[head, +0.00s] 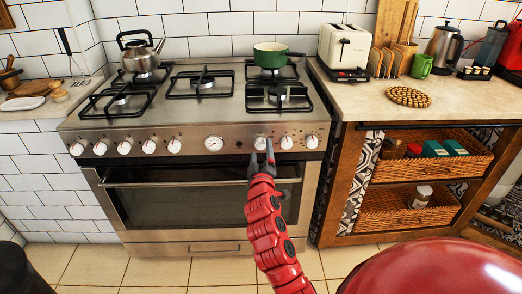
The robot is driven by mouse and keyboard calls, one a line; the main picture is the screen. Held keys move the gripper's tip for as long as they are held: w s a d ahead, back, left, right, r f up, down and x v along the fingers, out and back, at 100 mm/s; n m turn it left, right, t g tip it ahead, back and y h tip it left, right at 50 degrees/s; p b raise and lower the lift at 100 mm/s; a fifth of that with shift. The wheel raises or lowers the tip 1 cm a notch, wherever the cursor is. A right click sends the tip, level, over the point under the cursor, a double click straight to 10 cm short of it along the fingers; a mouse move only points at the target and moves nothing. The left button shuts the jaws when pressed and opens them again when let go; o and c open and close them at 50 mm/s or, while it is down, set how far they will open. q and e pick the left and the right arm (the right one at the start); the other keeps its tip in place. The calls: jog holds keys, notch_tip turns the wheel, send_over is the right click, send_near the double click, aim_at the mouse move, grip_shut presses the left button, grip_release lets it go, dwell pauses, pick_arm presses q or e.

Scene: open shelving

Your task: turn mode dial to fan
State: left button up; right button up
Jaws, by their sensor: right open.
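The stove (150,200) has a row of white knobs along its steel front panel. A larger round white dial (214,144) with markings sits near the middle of the row. My right gripper (262,150) is open with its dark fingers pointing up at the panel. Its fingertips are in front of or close beside the white knob (260,143) right of the marked dial, and no object shows between them. I cannot tell whether they touch the knob. The labels are too small to read, so I cannot tell which knob is the mode dial. My left gripper is not in view.
The oven door handle (150,184) runs across the front below the knobs. A kettle (138,52) and a green pot (270,54) stand on the cooktop. A wooden shelf unit with wicker baskets (405,208) stands at the right. The tiled floor (95,265) in front is partly clear.

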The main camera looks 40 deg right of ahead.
jog(key=v, duration=1.6)
jog(key=shift+p, duration=0.3)
